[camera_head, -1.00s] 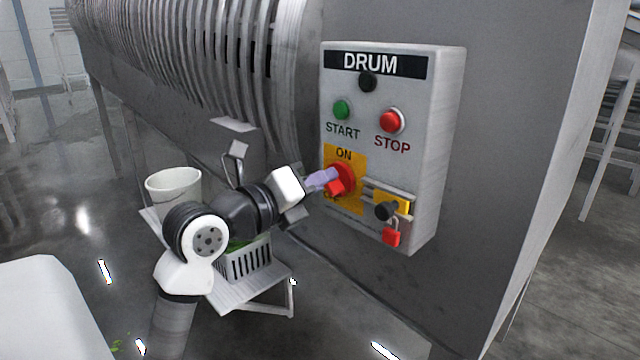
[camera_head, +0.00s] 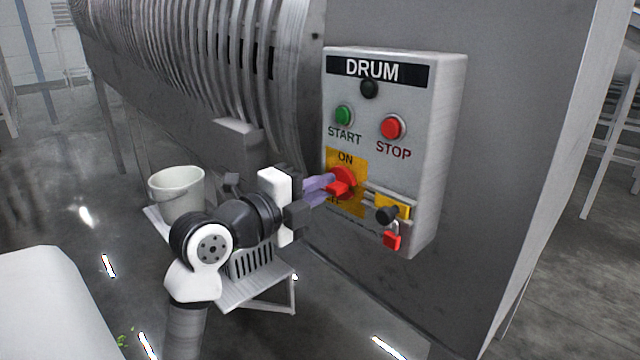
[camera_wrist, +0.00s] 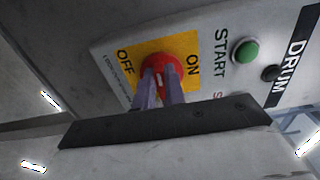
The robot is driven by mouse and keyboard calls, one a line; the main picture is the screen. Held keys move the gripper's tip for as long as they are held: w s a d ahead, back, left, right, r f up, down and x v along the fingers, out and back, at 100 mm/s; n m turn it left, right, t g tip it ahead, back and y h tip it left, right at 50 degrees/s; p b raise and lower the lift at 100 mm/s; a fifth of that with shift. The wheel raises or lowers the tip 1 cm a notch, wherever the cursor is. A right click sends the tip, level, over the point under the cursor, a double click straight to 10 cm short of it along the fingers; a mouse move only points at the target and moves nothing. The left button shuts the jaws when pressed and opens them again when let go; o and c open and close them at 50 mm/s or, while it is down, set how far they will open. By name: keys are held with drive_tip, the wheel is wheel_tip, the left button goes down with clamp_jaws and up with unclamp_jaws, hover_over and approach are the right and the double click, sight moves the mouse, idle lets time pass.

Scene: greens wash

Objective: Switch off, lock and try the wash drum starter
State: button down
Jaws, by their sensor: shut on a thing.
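The DRUM starter box (camera_head: 440,150) is fixed to the grey machine wall, with a green START button (camera_head: 344,115) and a red STOP button (camera_head: 392,127). Its red rotary handle (camera_head: 344,180) sits on a yellow ON/OFF plate (camera_head: 361,160). My gripper (camera_head: 330,187) is shut on the red handle, its purple fingers on both sides of the grip. The wrist view shows the handle (camera_wrist: 162,70) between the fingers, its grip partly hidden. A red padlock (camera_head: 392,241) hangs at the lower right of the box, below a black knob and a yellow tag (camera_head: 396,204).
A low white stand (camera_head: 262,290) below my arm carries a white bucket (camera_head: 178,192) and a slatted crate (camera_head: 250,262). The ribbed drum (camera_head: 190,60) is behind. Open floor lies to the left.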

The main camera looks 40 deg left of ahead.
drive_tip(key=shift+r, duration=0.1)
idle(0.3)
drive_tip(key=c, duration=1.5)
unclamp_jaws()
drive_tip(key=s+b, duration=0.1)
drive_tip(key=s, duration=0.3)
drive_tip(key=s+b, duration=0.1)
drive_tip(key=s, duration=0.4)
drive_tip(key=s+a+b, duration=0.1)
drive_tip(key=s, duration=0.3)
drive_tip(key=shift+s+b, duration=0.35)
drive_tip(key=shift+s, duration=0.05)
